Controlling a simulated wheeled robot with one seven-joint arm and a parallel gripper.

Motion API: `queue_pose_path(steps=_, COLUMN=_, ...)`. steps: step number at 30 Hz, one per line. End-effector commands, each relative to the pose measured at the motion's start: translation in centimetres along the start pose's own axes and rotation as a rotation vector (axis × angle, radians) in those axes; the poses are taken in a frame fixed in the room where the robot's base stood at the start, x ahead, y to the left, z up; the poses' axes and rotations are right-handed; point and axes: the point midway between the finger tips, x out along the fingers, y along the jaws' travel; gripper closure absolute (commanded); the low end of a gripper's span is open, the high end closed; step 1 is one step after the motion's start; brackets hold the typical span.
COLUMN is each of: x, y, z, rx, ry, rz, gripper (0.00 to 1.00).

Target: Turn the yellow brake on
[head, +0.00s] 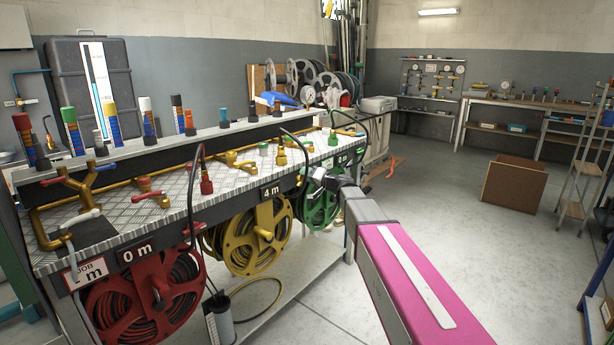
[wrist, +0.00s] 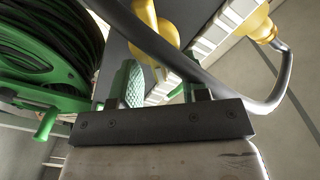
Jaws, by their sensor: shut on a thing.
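The yellow hose reel (head: 240,255) hangs under the bench front near the 4 m plate. I cannot make out a brake on it for certain. My gripper (head: 325,178) is at the bench front, to the right of the yellow reel and close to the green reel (head: 316,205). A yellow rounded part (wrist: 146,14) shows farther up along the bench edge.
The red reel (head: 140,300) hangs at the left. A dark hose (wrist: 180,60) crosses close to my fingers. Valves and upright markers crowd the bench top (head: 225,180). A cardboard box (head: 514,184) stands on the floor (head: 440,235), which is mostly clear at the right.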

Motion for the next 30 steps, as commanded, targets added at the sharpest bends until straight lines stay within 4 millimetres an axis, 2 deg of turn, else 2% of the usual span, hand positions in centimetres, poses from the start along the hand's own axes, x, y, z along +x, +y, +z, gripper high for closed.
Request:
queue_pose_path(steps=15, x=-0.1, y=1.2, z=0.4, rx=0.461, ry=-0.003, rz=0.001, gripper=0.82)
queue_pose_path(steps=21, x=-0.1, y=1.5, z=0.6, rx=0.587, ry=-0.003, rz=0.002, gripper=0.82)
queue_pose_path(steps=30, x=-0.1, y=1.7, z=0.7, rx=0.685, ry=-0.003, rz=0.002, gripper=0.82)
